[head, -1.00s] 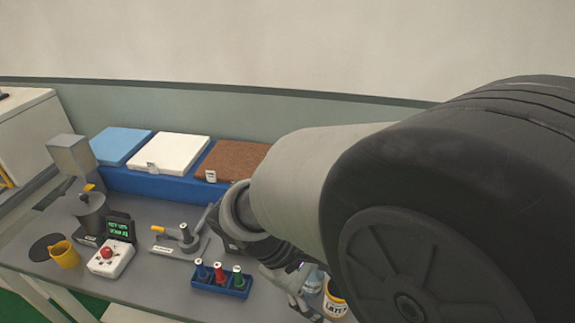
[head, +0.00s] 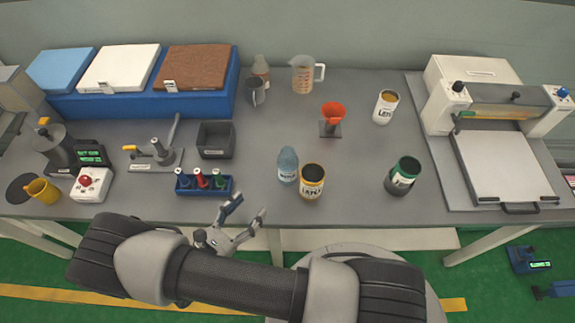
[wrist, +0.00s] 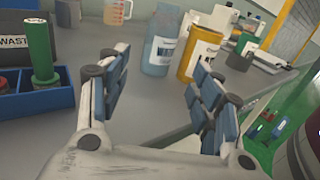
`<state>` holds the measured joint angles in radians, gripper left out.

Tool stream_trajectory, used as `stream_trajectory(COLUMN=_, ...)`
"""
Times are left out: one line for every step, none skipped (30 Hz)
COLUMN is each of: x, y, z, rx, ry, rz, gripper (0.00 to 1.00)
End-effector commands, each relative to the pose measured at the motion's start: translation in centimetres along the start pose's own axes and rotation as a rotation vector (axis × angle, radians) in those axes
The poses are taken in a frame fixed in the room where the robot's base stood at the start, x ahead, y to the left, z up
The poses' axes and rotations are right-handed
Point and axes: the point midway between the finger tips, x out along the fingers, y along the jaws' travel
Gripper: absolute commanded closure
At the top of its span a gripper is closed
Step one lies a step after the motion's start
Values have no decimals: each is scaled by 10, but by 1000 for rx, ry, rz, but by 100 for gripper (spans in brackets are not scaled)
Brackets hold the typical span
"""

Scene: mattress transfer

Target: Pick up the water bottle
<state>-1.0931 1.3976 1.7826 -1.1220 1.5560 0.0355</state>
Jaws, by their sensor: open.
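The water bottle (head: 287,164) is a pale blue bottle with a light label, standing upright near the front edge of the table.
A yellow latex can (head: 312,183) stands close to the right of the bottle. A blue rack (head: 204,191) with several small bottles is to the left. A green-topped container (head: 403,176) is further right. The table behind the bottle (head: 265,125) is clear.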

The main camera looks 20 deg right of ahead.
Motion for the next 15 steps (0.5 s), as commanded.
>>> stream_trajectory(x=10, y=-1, z=0, rx=-3, ry=-1, rz=-4, gripper=41)
stream_trajectory(x=16, y=-1, z=0, rx=-3, ry=-1, rz=-7, gripper=41)
stream_trajectory(x=24, y=-2, z=0, rx=-4, ry=0, rz=-7, gripper=41)
stream_trajectory(x=32, y=-2, z=0, rx=-3, ry=0, rz=-9, gripper=41)
stream_trajectory(x=38, y=-2, z=0, rx=-3, ry=0, rz=-8, gripper=41)
stream_trajectory(x=47, y=-2, z=-1, rx=-4, ry=1, rz=-9, gripper=41)
stream_trajectory(x=54, y=-2, z=-1, rx=-3, ry=1, rz=-10, gripper=41)
stream_trajectory(x=60, y=-2, z=-1, rx=-3, ry=1, rz=-9, gripper=41)
stream_trajectory(x=69, y=-3, z=-1, rx=-2, ry=2, rz=-10, gripper=41)
stream_trajectory(x=76, y=-3, z=-1, rx=-3, ry=1, rz=-10, gripper=41)
stream_trajectory(x=82, y=-3, z=-1, rx=-3, ry=1, rz=-9, gripper=41)
stream_trajectory(x=89, y=-3, z=-1, rx=-2, ry=2, rz=-10, gripper=41)
stream_trajectory(x=94, y=-2, z=-1, rx=-2, ry=2, rz=-8, gripper=41)
stream_trajectory(x=99, y=-2, z=-1, rx=-1, ry=2, rz=-9, gripper=41)
stream_trajectory(x=104, y=-2, z=0, rx=-1, ry=1, rz=-7, gripper=41)
